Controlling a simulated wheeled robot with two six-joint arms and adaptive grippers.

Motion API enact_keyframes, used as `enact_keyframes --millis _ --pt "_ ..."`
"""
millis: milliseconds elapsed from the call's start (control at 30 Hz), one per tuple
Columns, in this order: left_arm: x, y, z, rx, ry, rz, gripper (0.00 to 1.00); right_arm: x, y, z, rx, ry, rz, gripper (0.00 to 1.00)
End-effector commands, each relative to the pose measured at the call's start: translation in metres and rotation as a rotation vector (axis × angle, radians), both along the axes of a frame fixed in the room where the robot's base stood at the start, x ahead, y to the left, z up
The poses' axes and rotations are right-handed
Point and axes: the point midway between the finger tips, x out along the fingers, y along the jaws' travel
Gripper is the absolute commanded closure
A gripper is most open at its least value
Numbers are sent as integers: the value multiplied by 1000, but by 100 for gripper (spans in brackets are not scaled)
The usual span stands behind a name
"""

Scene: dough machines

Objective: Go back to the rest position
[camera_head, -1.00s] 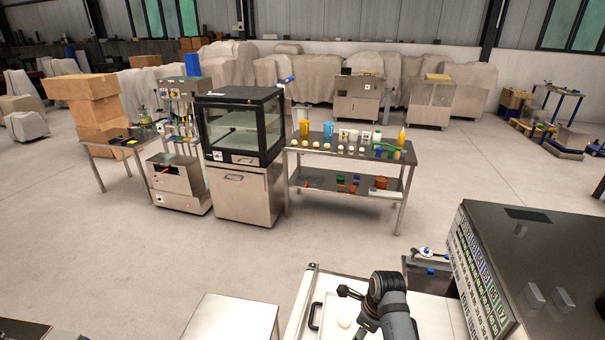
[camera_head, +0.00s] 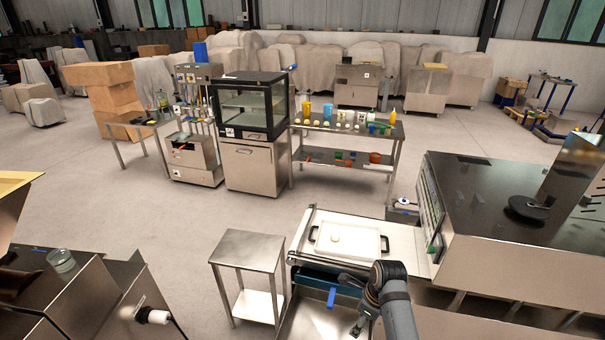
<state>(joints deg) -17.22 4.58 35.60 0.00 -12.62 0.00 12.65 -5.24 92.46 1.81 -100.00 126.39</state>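My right arm comes in from the bottom, right of centre. Its dark gripper (camera_head: 352,281) is over a steel machine with an open bin, in front of the white tray. It holds nothing that I can make out, and its fingers are too small and dark to read. My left gripper is not in view. The white tray (camera_head: 372,243) has black handles and lies on a pale surface. A round dough piece (camera_head: 336,238) rests on it, apart from my gripper.
A small steel table (camera_head: 250,247) stands left of the tray. A large steel machine (camera_head: 490,215) is close at right, and another (camera_head: 75,300) at lower left. Farther back are a glass-fronted cabinet (camera_head: 252,165) and a loaded worktable (camera_head: 352,143). Open floor lies between.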

Motion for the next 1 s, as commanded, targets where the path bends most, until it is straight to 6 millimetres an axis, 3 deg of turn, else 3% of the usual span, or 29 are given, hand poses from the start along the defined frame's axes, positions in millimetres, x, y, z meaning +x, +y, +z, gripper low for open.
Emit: enact_keyframes --millis 367,533,667,767,867,900,1000 --pt "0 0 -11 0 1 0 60 -15 -10 -81 -48 -26 261 40" --pt "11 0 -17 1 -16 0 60 -37 -19 -143 -84 -41 467 40" --pt "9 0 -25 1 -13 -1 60 -65 -29 -201 -122 -55 675 40" --pt "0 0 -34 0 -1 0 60 -102 -41 -258 -157 -60 894 40" --pt "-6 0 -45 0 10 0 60 -161 -58 -325 -199 -63 1183 40" --pt "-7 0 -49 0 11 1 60 -189 -65 -350 -216 -65 1311 40" --pt "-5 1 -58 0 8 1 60 -261 -84 -399 -253 -62 1621 40"
